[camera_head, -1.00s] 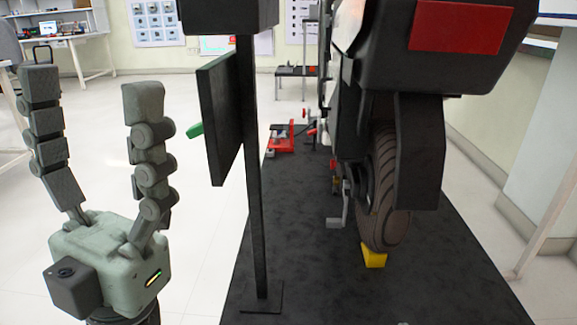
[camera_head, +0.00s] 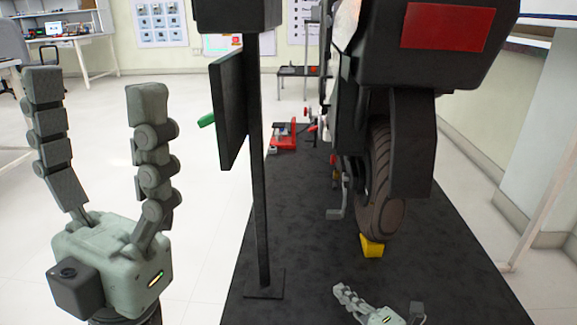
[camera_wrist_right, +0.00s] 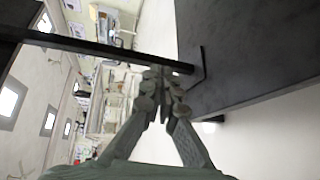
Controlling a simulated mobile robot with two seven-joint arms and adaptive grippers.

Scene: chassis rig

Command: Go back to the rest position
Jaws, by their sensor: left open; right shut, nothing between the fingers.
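My left gripper (camera_head: 95,82) stands large at the left of the head view. Its two jointed fingers point up, wide apart, with nothing between them. My right gripper (camera_head: 341,290) shows small at the bottom of the head view, over the black mat and below the wheel. In the right wrist view its fingertips (camera_wrist_right: 160,72) meet with nothing held, in front of or close to a black bar; I cannot tell whether they touch it.
A black post (camera_head: 257,180) with a dark panel (camera_head: 231,110) stands between my grippers. A vehicle with a rear wheel (camera_head: 381,185) stands on the black mat (camera_head: 300,215), a yellow block (camera_head: 371,246) at its tyre. A red tool (camera_head: 284,138) lies further back. Pale floor is clear left of the mat.

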